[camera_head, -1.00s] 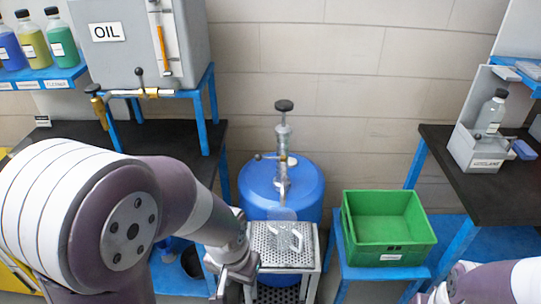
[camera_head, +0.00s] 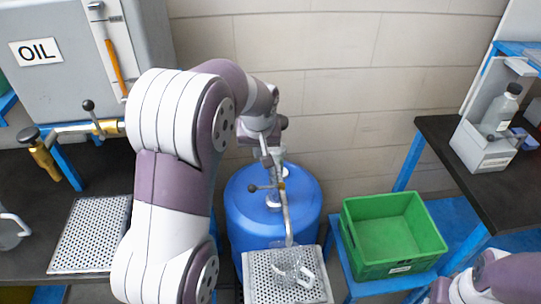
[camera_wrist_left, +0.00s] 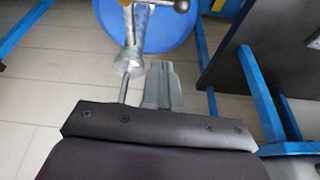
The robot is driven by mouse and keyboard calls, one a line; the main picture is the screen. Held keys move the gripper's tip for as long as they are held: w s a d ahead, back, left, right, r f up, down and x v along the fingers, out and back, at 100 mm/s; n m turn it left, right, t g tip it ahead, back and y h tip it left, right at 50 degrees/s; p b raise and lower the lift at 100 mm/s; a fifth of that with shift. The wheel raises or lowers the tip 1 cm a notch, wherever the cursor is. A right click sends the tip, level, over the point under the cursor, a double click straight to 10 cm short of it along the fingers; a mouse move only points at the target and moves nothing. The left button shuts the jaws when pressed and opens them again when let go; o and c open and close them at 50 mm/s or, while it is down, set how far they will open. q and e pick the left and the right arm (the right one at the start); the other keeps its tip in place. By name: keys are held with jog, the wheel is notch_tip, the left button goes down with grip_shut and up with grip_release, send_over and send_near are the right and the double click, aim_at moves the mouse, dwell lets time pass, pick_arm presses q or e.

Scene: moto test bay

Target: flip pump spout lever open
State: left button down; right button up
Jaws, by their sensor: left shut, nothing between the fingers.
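The hand pump (camera_head: 274,190) stands upright on a blue drum (camera_head: 240,215). Its spout lever (camera_head: 262,187) has a black ball end pointing left. The spout runs down toward a clear jug (camera_head: 290,262) on a perforated tray. My left gripper (camera_head: 267,152) is shut and empty at the upper part of the pump, above the lever; it hides part of the pump's top. In the left wrist view the shut fingers (camera_wrist_left: 162,88) are beside the metal pump column (camera_wrist_left: 137,35), and the lever's black ball (camera_wrist_left: 182,6) is at the top edge. Contact cannot be told. My right gripper is not visible.
A green crate (camera_head: 355,245) stands on a blue stand right of the drum. A dark bench (camera_head: 490,195) holds a bottle in a caddy (camera_head: 480,150). At left are the oil tank (camera_head: 60,85), its brass tap (camera_head: 40,155) and a perforated tray (camera_head: 90,235).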

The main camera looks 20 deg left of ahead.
pick_arm(q)
notch_tip(320, 180, down, 10)
jog(key=p, duration=0.1)
jog(key=shift+s+d+r+n, duration=0.25)
jog(key=shift+s+n, duration=0.15)
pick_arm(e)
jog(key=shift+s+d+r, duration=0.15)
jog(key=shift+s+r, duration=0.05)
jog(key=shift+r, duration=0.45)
pick_arm(q)
jog(key=shift+w+a, duration=0.1)
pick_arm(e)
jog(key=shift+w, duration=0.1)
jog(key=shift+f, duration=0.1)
